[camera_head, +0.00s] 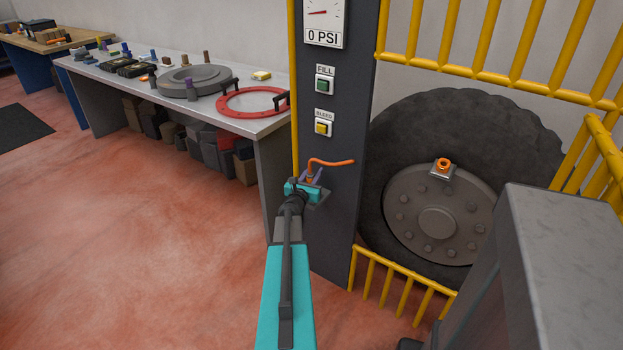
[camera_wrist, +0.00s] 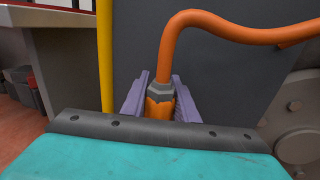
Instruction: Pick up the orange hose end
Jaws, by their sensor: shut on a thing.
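The orange hose end (camera_wrist: 159,104) stands upright between the two purple fingers of my gripper (camera_wrist: 160,102) in the wrist view. It has a grey hex collar, and the orange hose (camera_wrist: 205,22) rises from it and bends off to the right. My gripper is shut on it. In the head view my gripper (camera_head: 312,182) is in front of the dark post, and the hose (camera_head: 330,162) curves from it to the right. The lower tip of the hose end is hidden behind my wrist in the wrist view.
The dark post (camera_head: 334,227) carries a 0 PSI gauge (camera_head: 324,20), a green FILL button (camera_head: 325,85) and a yellow BLEED button (camera_head: 323,128). A large tyre (camera_head: 400,126) with an orange-topped valve (camera_head: 442,165) stands behind yellow bars (camera_head: 500,83). A workbench (camera_head: 265,122) is at left; red floor is clear.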

